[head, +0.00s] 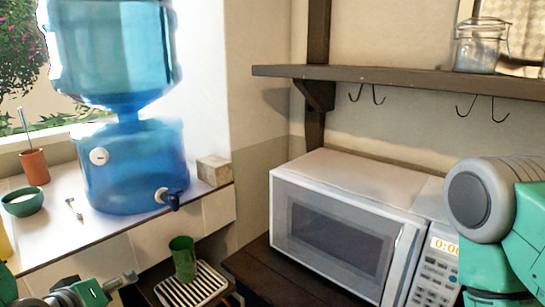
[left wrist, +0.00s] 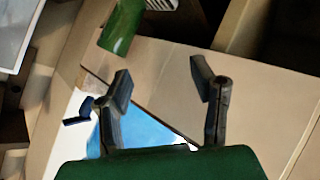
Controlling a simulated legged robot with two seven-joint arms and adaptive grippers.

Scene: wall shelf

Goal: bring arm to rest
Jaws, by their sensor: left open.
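My left gripper (head: 122,283) is at the bottom left of the head view, partly cut off by the lower edge. In the left wrist view its two dark fingers (left wrist: 160,80) are spread apart with nothing between them. A green cup (head: 183,258) stands on a white slatted rack (head: 207,281), to the right of the gripper and apart from it. The cup also shows beyond the fingers in the left wrist view (left wrist: 122,27). My right arm's green and grey links show at the right of the head view; its gripper is out of frame.
A blue water dispenser (head: 130,165) stands on the tiled counter (head: 120,226) with a terracotta pot (head: 34,167), a teal bowl (head: 22,203) and a small block (head: 214,169). A white microwave (head: 345,175) is at the right, under a wall shelf (head: 400,78) with hooks and a glass jar (head: 479,46).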

